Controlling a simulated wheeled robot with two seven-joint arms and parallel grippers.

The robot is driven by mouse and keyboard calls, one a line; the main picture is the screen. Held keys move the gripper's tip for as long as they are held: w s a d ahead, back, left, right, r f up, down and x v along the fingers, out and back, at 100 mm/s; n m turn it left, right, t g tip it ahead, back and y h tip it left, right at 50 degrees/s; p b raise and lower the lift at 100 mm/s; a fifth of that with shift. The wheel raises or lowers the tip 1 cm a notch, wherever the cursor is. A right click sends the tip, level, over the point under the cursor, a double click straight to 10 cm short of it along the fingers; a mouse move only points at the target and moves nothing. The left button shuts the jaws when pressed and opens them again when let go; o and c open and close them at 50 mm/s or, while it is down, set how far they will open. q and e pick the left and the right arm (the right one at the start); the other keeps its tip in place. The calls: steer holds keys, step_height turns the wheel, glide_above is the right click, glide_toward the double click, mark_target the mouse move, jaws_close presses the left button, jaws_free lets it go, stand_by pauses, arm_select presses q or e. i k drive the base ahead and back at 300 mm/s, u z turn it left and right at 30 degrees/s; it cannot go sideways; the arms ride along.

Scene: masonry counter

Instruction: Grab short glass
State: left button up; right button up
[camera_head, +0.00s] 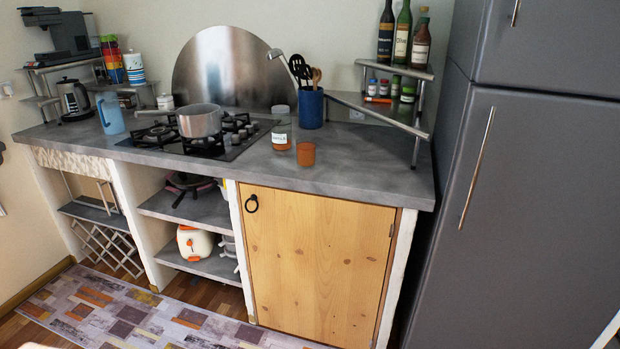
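A short amber-orange glass (306,154) stands upright on the grey counter (355,175), near the front edge and above the left part of the wooden cabinet door. A labelled jar (281,138) stands just to its left and slightly farther back. Neither of my grippers shows in the head view, so their position relative to the glass and their state cannot be seen.
A pot (199,120) sits on the gas hob (225,140) to the left. A blue utensil holder (311,109) stands behind the glass. A corner shelf (385,105) with bottles and spice jars is at right, beside the grey fridge (535,190). Counter right of the glass is clear.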

mark_target(305, 146)
steer(key=u, duration=1)
steer(key=i, duration=1.2)
steer(key=z, duration=0.45)
